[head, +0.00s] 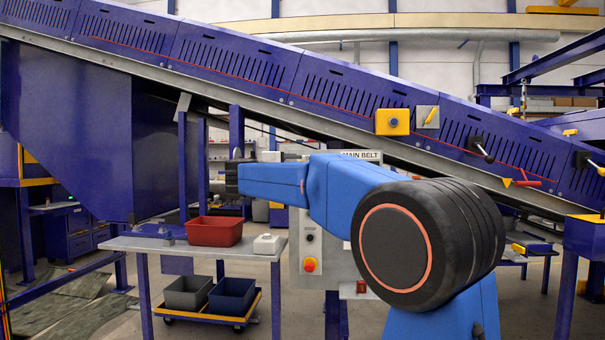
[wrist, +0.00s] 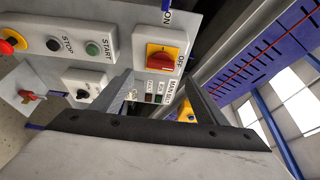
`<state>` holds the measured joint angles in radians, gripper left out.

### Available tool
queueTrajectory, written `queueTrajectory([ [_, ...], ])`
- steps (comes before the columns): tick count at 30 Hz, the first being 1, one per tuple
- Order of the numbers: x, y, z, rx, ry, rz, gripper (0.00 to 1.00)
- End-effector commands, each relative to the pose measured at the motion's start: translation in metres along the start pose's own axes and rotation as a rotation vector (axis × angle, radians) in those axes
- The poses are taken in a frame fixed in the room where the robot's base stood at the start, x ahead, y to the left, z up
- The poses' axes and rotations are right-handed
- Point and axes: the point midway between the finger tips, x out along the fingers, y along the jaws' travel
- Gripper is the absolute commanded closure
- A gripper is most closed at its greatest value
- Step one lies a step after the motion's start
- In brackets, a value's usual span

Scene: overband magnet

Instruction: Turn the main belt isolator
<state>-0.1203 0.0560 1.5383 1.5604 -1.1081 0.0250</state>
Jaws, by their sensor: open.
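A red rotary switch handle (wrist: 162,58) on a yellow plate, the isolator-type switch, shows in the wrist view on a grey panel. ON is printed above it and OFF to its right. The handle lies roughly across the picture; its exact setting is hard to tell. My gripper (wrist: 160,82) is open and empty, its two dark fingers apart. The switch appears beyond the fingertips, a little above them in the picture, with no contact visible. In the head view, a MAIN BELT sign (head: 362,155) is partly hidden by my blue arm, and the switch itself is not visible.
Beside the switch sit a green START button (wrist: 92,48), a black STOP button (wrist: 53,45) and a black selector knob (wrist: 83,93). A sloping blue conveyor (head: 330,85) passes overhead. A table (head: 190,247) with a red bin (head: 214,232) stands left of my arm.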

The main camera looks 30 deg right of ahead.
Motion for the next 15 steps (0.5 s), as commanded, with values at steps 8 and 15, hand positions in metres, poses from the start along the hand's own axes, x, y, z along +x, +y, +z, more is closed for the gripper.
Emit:
queueTrajectory([
  [8,-0.054,-0.001,0.001,0.001,-0.003,0.000,0.33],
  [15,-0.080,0.000,0.000,0.001,-0.001,0.000,0.33],
])
